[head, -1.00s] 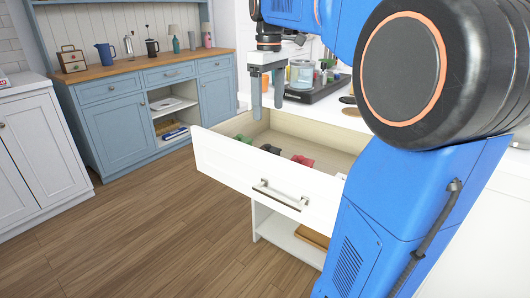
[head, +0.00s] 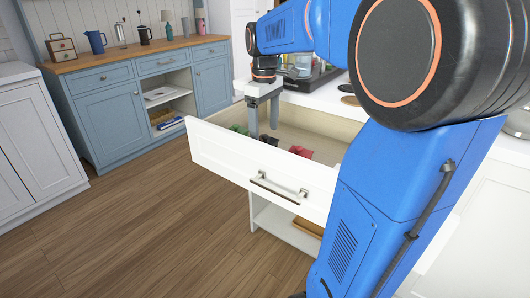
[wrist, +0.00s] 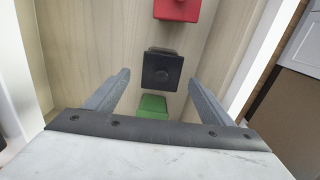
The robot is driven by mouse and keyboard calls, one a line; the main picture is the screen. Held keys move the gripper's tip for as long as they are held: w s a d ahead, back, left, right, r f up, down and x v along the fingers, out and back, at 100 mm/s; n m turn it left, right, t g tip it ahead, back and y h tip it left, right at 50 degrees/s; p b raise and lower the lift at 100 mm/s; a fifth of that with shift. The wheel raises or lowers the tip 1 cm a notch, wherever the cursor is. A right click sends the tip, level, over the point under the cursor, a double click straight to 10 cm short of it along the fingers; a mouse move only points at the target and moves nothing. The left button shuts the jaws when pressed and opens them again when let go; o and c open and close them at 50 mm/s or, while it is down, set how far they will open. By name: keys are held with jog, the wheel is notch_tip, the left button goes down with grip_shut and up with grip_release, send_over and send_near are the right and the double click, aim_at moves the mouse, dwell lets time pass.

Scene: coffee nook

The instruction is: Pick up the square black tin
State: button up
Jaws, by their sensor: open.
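The square black tin (wrist: 162,70) lies in the open drawer (head: 225,150), between a red tin (wrist: 177,9) and a green tin (wrist: 152,106) in the wrist view. In the head view the black tin (head: 270,140) shows only partly, behind the drawer front and my gripper. My gripper (head: 264,132) is open and points down into the drawer. In the wrist view its two fingers (wrist: 160,84) stand apart on either side, with the black tin ahead between their tips. It does not visibly touch the tin.
The drawer's front and side walls stand close around the gripper. A white counter (head: 322,101) with a dark tray of coffee things (head: 310,80) is behind the drawer. A blue cabinet (head: 120,117) stands at the back left. The wooden floor in front is clear.

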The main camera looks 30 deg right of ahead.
aim_at(265, 135)
jog(key=shift+s+f, duration=0.2)
jog(key=shift+f, duration=2.55)
jog(key=c, duration=1.3)
